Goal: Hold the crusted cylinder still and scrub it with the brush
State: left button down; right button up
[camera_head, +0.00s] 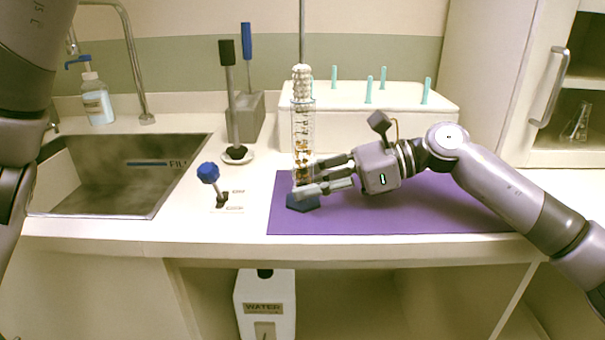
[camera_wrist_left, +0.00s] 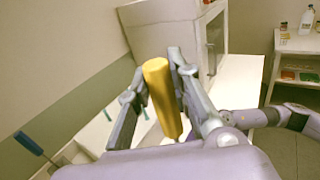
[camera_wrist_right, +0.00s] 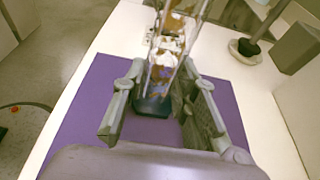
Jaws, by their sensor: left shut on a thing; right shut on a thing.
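The clear crusted cylinder (camera_head: 303,130) stands upright on its dark blue hexagonal base (camera_head: 302,203), with brown and whitish crust inside. My right gripper (camera_head: 312,177) is shut around its lower part, just above the base. The right wrist view shows the cylinder (camera_wrist_right: 163,72) between the fingers. The brush's white bristle head (camera_head: 301,78) is upright at the cylinder's mouth, its rod rising out of the head view. How far its tip reaches inside is unclear. My left gripper (camera_wrist_left: 160,80) is shut on the brush's yellow handle (camera_wrist_left: 160,95), above the head view.
A purple mat (camera_head: 400,205) lies under the cylinder. Behind stands a white rack (camera_head: 380,100) with several teal pegs. To the left are a grey holder (camera_head: 248,118) with a blue-handled tool, a black-handled tool (camera_head: 230,95), a blue-knobbed stand (camera_head: 208,173) and the sink (camera_head: 120,180).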

jog(key=shift+f, duration=0.35)
pick_arm(q)
jog(key=shift+r, duration=3)
pick_arm(e)
jog(key=o, duration=0.8)
jog(key=shift+o, duration=0.7)
